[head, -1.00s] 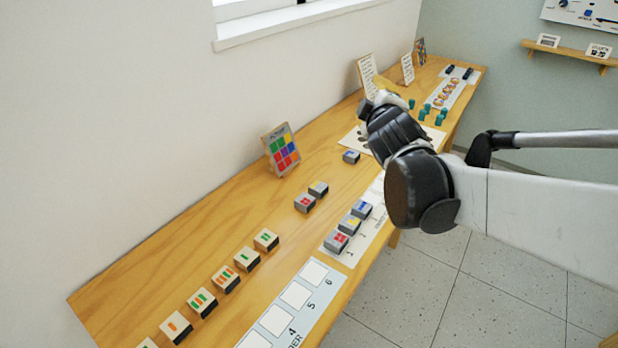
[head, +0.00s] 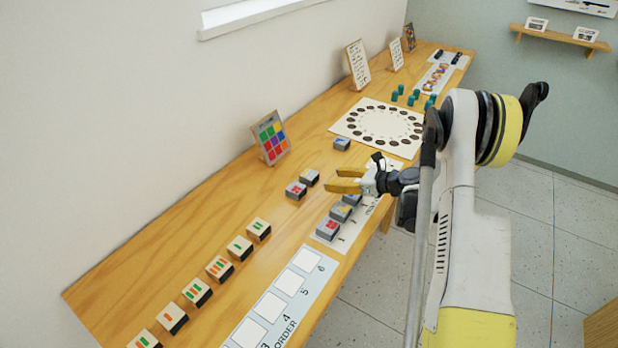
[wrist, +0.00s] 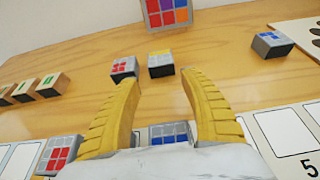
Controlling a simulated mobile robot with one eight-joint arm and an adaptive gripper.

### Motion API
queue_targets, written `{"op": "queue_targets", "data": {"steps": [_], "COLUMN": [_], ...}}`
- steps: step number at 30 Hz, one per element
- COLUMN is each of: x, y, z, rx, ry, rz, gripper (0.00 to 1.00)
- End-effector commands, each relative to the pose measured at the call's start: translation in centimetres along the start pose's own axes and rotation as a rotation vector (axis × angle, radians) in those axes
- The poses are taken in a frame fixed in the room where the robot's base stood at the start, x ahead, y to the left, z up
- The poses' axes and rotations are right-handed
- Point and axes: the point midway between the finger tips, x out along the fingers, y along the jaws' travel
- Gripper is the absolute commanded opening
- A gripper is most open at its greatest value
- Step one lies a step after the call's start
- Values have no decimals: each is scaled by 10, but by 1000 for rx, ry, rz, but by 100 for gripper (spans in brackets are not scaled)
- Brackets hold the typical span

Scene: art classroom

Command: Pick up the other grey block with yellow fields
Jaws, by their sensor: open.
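A grey block with yellow fields (head: 309,177) sits on the bare table, close beside a grey block with red fields (head: 296,190). Both show ahead in the wrist view, the yellow one (wrist: 160,65) between my fingertips in the picture and the red one (wrist: 123,67) left of it. Another grey block with yellow fields (head: 340,211) stands on the numbered strip, between a red-field and a blue-field block; in the wrist view my left finger seems to hide it. My gripper (head: 334,180) is open and empty, to the right of the bare-table pair.
A grey block with blue fields (head: 342,144) lies farther back, near the white card with dark ovals (head: 380,128). A colour-grid card (head: 270,139) stands against the wall. Several wooden blocks line the near table. The strip (head: 282,297) has empty white squares.

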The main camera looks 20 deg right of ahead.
Motion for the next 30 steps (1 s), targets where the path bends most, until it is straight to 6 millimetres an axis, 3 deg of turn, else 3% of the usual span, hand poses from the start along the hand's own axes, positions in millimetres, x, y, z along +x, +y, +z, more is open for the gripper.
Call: {"op": "queue_targets", "data": {"steps": [7, 14, 21, 29, 30], "x": [40, 61, 98, 104, 104], "y": [1, 0, -1, -2, -2], "z": [-1, 3, 9, 12, 12], "rx": [0, 1, 1, 3, 3], "ry": [-1, -2, -2, -2, -2], "rz": [3, 0, 2, -1, -1], "gripper": [52, 52, 52, 52, 48]}}
